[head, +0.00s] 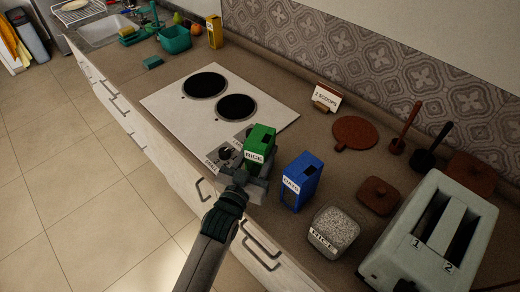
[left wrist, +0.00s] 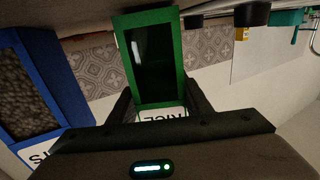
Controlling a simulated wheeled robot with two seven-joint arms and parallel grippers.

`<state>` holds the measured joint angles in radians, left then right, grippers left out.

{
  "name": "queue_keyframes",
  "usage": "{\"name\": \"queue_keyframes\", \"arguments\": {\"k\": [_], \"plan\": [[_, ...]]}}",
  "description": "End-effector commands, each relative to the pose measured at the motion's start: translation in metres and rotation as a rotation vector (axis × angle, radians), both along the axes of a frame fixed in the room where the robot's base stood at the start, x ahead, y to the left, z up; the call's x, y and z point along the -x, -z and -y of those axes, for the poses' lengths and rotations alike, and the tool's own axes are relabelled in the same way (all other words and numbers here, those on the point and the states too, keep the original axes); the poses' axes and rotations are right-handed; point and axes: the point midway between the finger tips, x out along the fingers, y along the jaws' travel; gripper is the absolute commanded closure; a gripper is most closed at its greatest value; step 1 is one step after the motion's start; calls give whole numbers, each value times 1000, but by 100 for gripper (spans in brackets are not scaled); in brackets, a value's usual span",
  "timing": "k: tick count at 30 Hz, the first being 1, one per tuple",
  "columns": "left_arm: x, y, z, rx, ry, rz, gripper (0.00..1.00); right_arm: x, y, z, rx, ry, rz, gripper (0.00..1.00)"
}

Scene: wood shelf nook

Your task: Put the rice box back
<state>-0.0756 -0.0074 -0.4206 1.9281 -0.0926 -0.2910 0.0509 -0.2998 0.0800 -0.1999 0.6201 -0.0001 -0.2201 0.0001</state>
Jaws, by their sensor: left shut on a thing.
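The green rice box (head: 261,139), with a white RICE label, is at the counter's front edge beside the hob's near corner. My left gripper (head: 250,181) is shut on it from the front. In the left wrist view the green box (left wrist: 173,100) sits between the two dark fingers, its dark window facing the camera and its label partly hidden. I cannot tell whether its base touches the counter. A clear jar labelled RICE (head: 335,229), filled with pale grains, stands to the right near the front edge. My right gripper is not in view.
A blue oats box (head: 301,181) stands just right of the green box. The hob (head: 165,104) lies behind and left. A "2 SCOOPS" sign (head: 327,97), a round brown board (head: 355,132), a brown lid (head: 379,194) and a toaster (head: 400,239) occupy the right. A yellow box (head: 214,32) stands far back.

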Motion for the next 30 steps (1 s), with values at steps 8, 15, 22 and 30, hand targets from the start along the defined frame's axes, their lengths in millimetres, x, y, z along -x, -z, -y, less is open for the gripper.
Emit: {"name": "queue_keyframes", "arguments": {"k": [8,15,22,30], "plan": [[0,2,0,0,0,1,90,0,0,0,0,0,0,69],[0,5,0,0,0,1,41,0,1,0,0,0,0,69],[0,5,0,1,0,1,37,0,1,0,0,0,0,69],[4,4,-2,0,0,0,37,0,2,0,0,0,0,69]]}}
